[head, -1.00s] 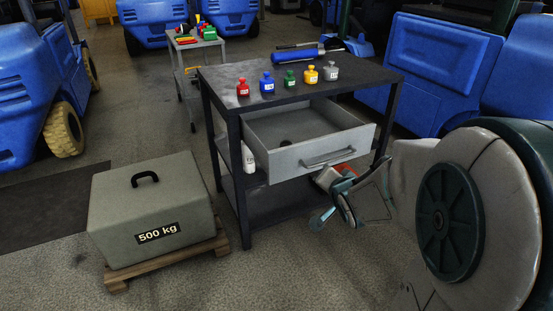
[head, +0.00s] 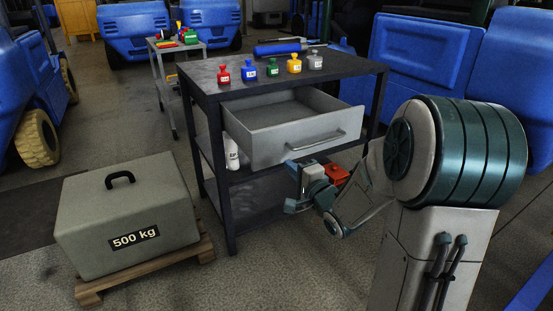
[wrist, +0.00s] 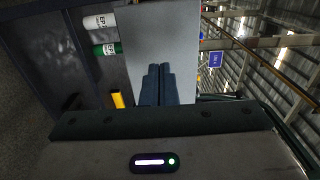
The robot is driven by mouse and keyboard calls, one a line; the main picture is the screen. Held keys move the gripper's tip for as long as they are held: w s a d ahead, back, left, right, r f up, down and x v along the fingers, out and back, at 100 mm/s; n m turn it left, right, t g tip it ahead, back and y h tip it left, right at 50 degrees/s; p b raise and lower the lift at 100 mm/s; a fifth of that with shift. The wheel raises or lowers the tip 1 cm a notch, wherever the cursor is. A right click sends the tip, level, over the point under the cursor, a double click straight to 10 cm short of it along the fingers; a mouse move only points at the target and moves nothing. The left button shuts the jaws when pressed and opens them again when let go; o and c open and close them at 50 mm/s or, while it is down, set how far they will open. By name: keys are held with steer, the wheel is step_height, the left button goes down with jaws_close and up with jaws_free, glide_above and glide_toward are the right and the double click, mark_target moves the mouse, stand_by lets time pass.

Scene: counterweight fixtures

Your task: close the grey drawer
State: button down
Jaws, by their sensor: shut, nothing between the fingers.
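The grey drawer (head: 262,150) is pulled out from under the top of the dark table (head: 230,78). Its front panel with a bar handle faces my arm. The inside that shows looks empty. My gripper (head: 290,165) is low in front of the drawer, near the lower edge of its front. In the wrist view, the two fingers (wrist: 160,84) are together with nothing between them, and they point at the grey drawer front (wrist: 155,35). I cannot tell whether the fingertips touch it.
Several small coloured bottles, including a red one (head: 223,75), stand on the tabletop. A white bottle (head: 232,153) is on the shelf below. A 500 kg weight (head: 125,215) sits on a pallet at left. Blue vehicles stand behind. The floor between weight and table is narrow.

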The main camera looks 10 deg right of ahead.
mark_target(272, 149)
steer(key=b+x, duration=0.2)
steer(key=x, duration=0.6)
steer(key=shift+w, duration=0.2)
